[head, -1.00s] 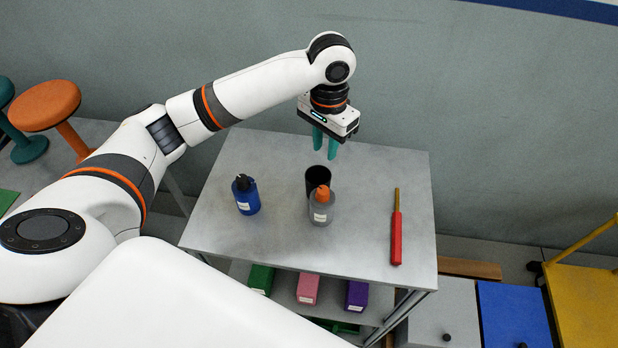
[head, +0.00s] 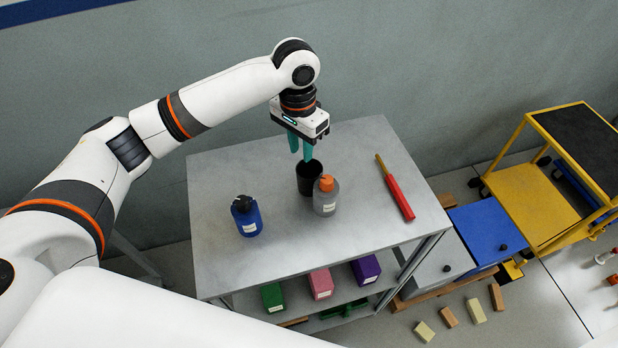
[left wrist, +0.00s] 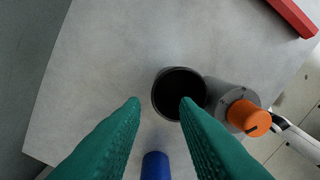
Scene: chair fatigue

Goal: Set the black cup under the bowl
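The black cup (head: 309,178) stands upright, mouth up, on the grey table (head: 230,180). It stands beside a grey bottle with an orange cap (head: 325,197). My left gripper (head: 301,151) points down just behind and above the cup, its two green fingers apart. In the left wrist view, the cup (left wrist: 178,92) lies just past the open fingertips (left wrist: 160,103), with nothing between them. I cannot make out a bowl in these views. My right gripper is not in view.
A blue bottle with a black cap (head: 246,216) stands left of the cup. A red tool with a yellow end (head: 396,190) lies to the right. Coloured boxes sit on the shelf below. A yellow cart (head: 540,200) stands at the far right.

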